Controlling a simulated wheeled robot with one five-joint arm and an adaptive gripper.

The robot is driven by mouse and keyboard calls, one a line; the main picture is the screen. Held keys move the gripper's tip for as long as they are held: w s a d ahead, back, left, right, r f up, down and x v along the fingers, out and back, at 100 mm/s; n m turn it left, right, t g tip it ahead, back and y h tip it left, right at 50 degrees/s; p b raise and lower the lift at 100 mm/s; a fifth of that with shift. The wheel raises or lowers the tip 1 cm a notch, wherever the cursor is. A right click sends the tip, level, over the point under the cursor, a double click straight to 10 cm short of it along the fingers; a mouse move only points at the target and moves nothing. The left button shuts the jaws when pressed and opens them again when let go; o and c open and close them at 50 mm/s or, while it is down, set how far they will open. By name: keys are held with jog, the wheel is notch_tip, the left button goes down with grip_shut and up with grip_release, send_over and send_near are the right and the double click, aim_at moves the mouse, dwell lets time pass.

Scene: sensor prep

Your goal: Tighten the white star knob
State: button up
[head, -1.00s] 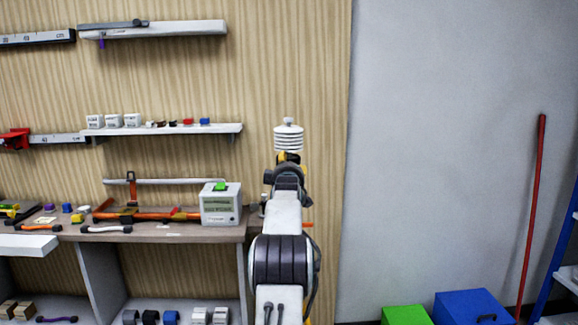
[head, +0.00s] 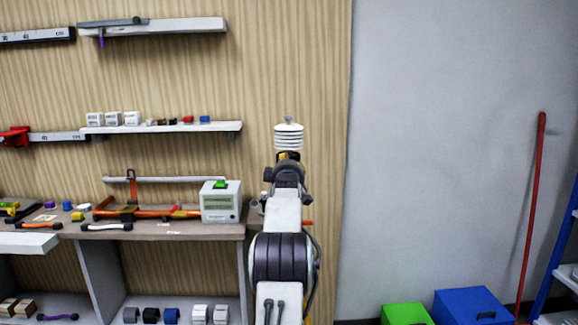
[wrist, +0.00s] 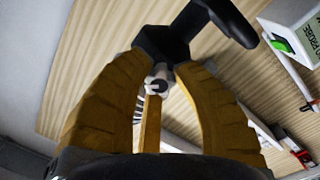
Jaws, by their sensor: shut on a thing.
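A small pale knob (wrist: 158,76), which I take for the white star knob, sits between my yellow fingertips in the wrist view. Its star shape is not clear, and its middle looks dark. My gripper (wrist: 161,66) is closed around it. A black fitting (wrist: 165,42) with an arm reaching to the upper right is just beyond the fingertips. In the head view, a white ribbed sensor housing (head: 288,138) stands upright just above my gripper (head: 288,156). The knob is hidden there behind my arm.
A workbench (head: 180,234) on the left holds a white device with a green top (head: 220,203) close to my arm. A shelf (head: 160,128) is above it. Green (head: 405,314) and blue (head: 474,307) boxes stand on the floor at right.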

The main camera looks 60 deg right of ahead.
grip_shut()
jog(key=shift+m+b, duration=0.6)
jog(key=shift+m, duration=0.4)
jog(key=shift+r+m, duration=0.1)
jog(key=shift+m, duration=1.7)
jog(key=shift+a, duration=0.1)
jog(key=o, duration=1.1)
grip_release()
jog(key=shift+w, duration=0.1)
jog(key=shift+c, duration=0.2)
jog(key=v, duration=1.2)
jog(key=shift+r, duration=0.15)
